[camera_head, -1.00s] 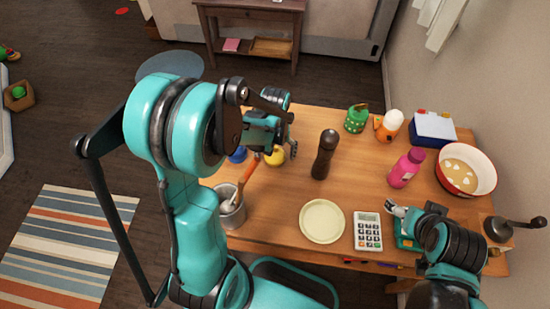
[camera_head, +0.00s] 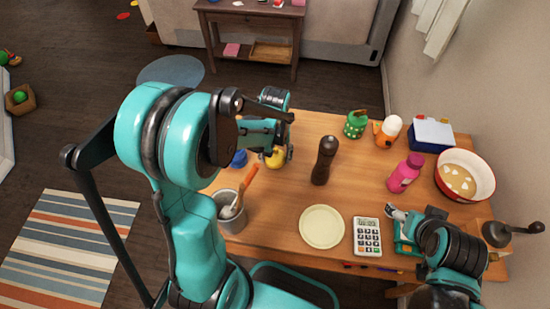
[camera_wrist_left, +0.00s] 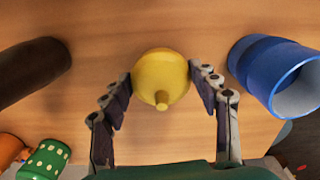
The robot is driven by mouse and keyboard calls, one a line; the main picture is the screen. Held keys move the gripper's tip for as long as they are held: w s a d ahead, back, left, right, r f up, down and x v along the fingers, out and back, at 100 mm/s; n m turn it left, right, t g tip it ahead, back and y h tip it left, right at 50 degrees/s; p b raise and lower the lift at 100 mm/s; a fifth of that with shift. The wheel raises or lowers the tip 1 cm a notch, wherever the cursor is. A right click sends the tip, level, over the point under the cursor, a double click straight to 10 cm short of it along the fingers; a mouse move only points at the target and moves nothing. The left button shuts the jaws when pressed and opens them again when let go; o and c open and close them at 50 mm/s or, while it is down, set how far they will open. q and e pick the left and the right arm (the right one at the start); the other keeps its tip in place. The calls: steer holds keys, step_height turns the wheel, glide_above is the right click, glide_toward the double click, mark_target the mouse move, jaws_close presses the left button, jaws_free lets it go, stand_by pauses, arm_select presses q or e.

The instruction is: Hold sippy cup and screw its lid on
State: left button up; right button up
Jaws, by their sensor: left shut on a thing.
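The yellow sippy cup lid (camera_head: 274,160), a round dome with a small spout, is on the wooden table and partly hidden by my left arm in the head view. My left gripper (camera_wrist_left: 160,82) is shut on the lid (camera_wrist_left: 158,72), with a finger on each side of it in the left wrist view. The blue cup (camera_head: 238,159) stands just left of the lid, partly hidden by my arm. In the left wrist view the open blue cup (camera_wrist_left: 262,68) is at the right, apart from the fingers. My right gripper (camera_head: 400,213) is by the calculator; its fingers are unclear.
A dark pepper mill (camera_head: 324,160) stands right of the lid. A metal pot with utensils (camera_head: 231,215), a cream plate (camera_head: 321,227) and a calculator (camera_head: 367,237) are nearer. A green dotted cup (camera_head: 355,125), a pink bottle (camera_head: 405,174) and a red-rimmed bowl (camera_head: 465,176) are farther right.

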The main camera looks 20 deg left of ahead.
mark_target(275, 158)
arm_select(q)
step_height(275, 158, up, 8)
steer(key=shift+f+p, duration=0.1)
steer(key=shift+p, duration=1)
arm_select(e)
step_height(275, 158, up, 3)
steer(key=shift+f, duration=0.1)
steer(key=shift+o, duration=0.2)
arm_select(q)
steer(key=w+d+r+m+b, duration=0.2)
steer(key=w+d+m, duration=0.2)
steer(key=d, duration=0.3)
steer(key=w+d+r+m+b, duration=0.2)
steer(key=w+d+m, duration=0.2)
steer(key=d, duration=0.4)
steer(key=shift+w+r, duration=0.15)
steer(key=shift+r, duration=0.15)
arm_select(e)
step_height(275, 158, down, 4)
steer(key=shift+r, duration=0.1)
